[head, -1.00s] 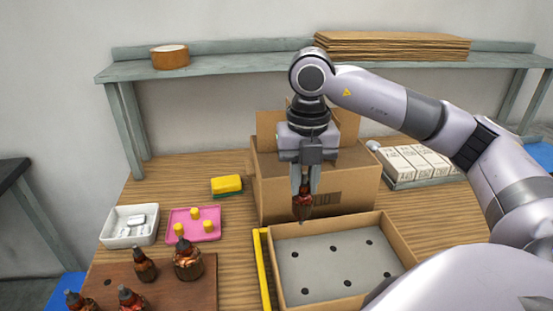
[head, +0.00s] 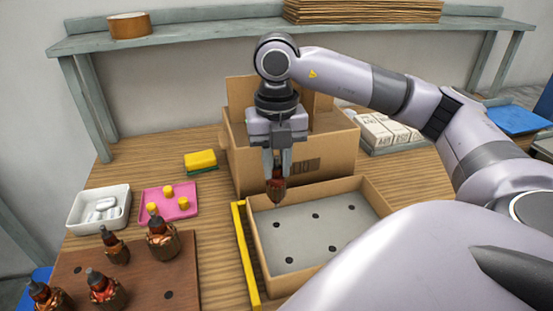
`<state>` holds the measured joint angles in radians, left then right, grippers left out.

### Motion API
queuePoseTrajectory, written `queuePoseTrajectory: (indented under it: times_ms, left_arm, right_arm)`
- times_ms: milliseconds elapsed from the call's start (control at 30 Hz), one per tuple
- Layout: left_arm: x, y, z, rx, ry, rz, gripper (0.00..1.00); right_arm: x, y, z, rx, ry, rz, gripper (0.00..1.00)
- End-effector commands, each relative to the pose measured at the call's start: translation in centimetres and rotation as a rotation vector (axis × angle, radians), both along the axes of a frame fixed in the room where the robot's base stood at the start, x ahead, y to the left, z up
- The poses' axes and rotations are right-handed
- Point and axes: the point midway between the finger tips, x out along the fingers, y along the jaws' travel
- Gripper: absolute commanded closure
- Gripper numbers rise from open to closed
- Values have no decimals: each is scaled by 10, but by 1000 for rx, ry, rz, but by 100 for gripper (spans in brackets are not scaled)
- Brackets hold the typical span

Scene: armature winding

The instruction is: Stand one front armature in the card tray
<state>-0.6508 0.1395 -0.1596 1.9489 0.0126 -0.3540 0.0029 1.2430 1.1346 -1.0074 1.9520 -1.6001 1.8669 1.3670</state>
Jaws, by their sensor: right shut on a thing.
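My right gripper (head: 277,165) points down and is shut on an armature (head: 277,190), dark reddish-brown with its lower end tapering. It holds the armature above the back left part of the card tray (head: 253,236). The tray is a shallow cardboard box with a grey insert that has several dark holes; no armature stands in it. Other armatures with copper windings stand on the brown wooden board (head: 180,272) at the lower left: two at its back (head: 162,238) (head: 116,248) and two at its front (head: 104,288) (head: 45,296). My left gripper is not in view.
A yellow bar (head: 244,255) lies along the tray's left side. An open cardboard box (head: 240,155) stands behind the tray. A white dish (head: 75,213), a pink tray (head: 160,212) with yellow pieces and a yellow-green sponge (head: 200,162) are at left. White cartons (head: 385,130) are at back right.

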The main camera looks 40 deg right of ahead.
Motion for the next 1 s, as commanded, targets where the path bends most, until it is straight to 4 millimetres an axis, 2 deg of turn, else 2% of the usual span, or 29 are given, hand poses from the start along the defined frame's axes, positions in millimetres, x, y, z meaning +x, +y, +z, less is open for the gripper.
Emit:
queuePoseTrajectory:
  times_ms: [33,300,567,667,1000]
  left_arm:
    - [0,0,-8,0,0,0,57]
    - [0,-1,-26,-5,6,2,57]
    - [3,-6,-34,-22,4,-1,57]
    - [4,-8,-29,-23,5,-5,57]
    - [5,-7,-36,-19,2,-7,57]
  right_arm:
    - [0,0,-8,0,-1,0,100]
    - [0,0,-33,0,-1,0,100]
    - [0,0,-56,0,-1,0,100]
    - [0,0,-51,1,-2,0,100]
    - [0,0,-60,1,-1,0,100]
